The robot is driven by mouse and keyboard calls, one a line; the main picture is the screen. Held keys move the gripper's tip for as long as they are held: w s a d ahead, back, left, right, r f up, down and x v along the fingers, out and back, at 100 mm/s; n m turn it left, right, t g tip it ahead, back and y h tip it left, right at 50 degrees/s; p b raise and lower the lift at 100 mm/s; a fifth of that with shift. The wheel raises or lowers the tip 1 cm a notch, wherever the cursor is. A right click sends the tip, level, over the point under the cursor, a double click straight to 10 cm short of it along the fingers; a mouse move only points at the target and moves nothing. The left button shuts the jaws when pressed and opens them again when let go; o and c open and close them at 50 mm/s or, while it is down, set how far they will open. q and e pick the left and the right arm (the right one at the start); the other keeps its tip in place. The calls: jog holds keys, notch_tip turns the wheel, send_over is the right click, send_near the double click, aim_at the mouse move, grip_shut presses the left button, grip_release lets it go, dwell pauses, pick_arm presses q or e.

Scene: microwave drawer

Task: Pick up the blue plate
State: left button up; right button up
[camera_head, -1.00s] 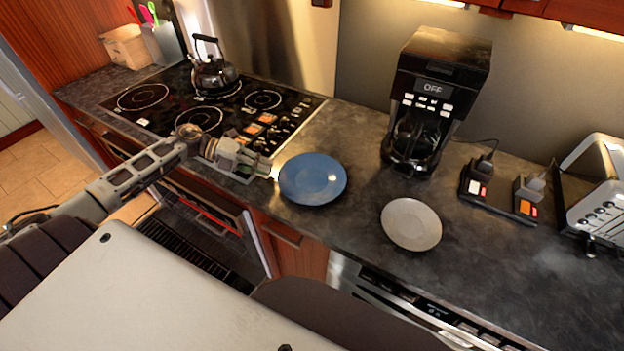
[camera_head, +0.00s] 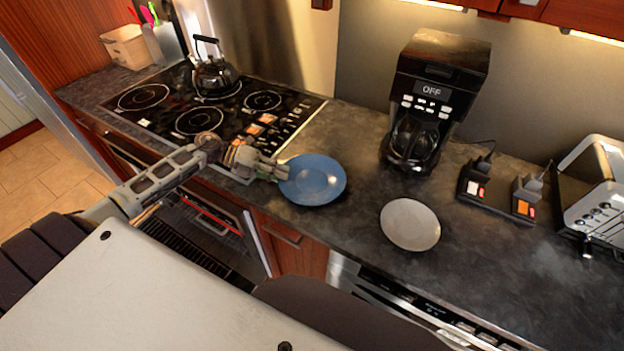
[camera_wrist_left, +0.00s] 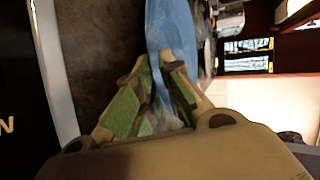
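The blue plate (camera_head: 315,180) lies on the dark countertop just right of the cooktop. My left gripper (camera_head: 284,171) is at the plate's left edge in the head view. In the left wrist view the blue plate (camera_wrist_left: 172,28) runs down between the green-padded fingers (camera_wrist_left: 158,72). The fingertips come together on both sides of its rim, so the gripper looks shut on it. The plate still looks flat on the counter. My right gripper is not in view.
A white plate (camera_head: 410,224) lies to the right, near the counter's front edge. A coffee maker (camera_head: 436,95) stands behind it. A black cooktop (camera_head: 210,105) with a kettle (camera_head: 213,75) is at the left. A toaster (camera_head: 598,190) stands at the far right.

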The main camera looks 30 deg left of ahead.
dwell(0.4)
pick_arm(q)
grip_shut()
jog(key=shift+r, duration=0.2)
